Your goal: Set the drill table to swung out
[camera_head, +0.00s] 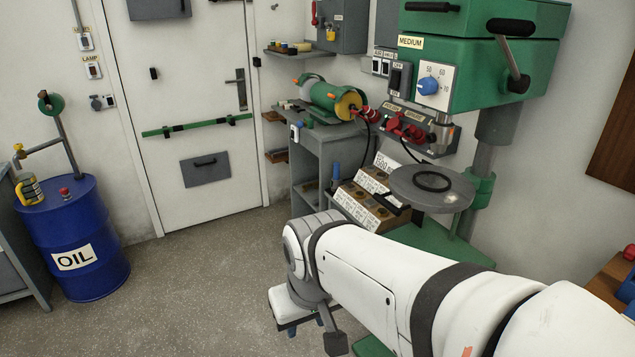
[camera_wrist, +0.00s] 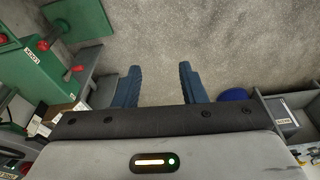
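The drill table (camera_head: 408,201) is a round grey plate with a dark ring on top, in the head view at right. It sits under the green drill press head (camera_head: 475,70) and beside the grey column (camera_head: 487,150), with a green collar behind it. A dark handle shows at its left. My gripper is low in front of the press, left of and below the drill table, apart from it. In the wrist view its two blue fingers (camera_wrist: 160,80) are spread with bare floor between them, so it is open and empty. I cannot make out the drill table in the wrist view.
A grey bench (camera_head: 345,150) with a green grinder (camera_head: 328,96) stands left of the press. A box with labelled holes (camera_head: 365,205) is beside the table. A blue oil drum (camera_head: 75,235) stands at far left, near a white door (camera_head: 180,95). The middle floor is clear.

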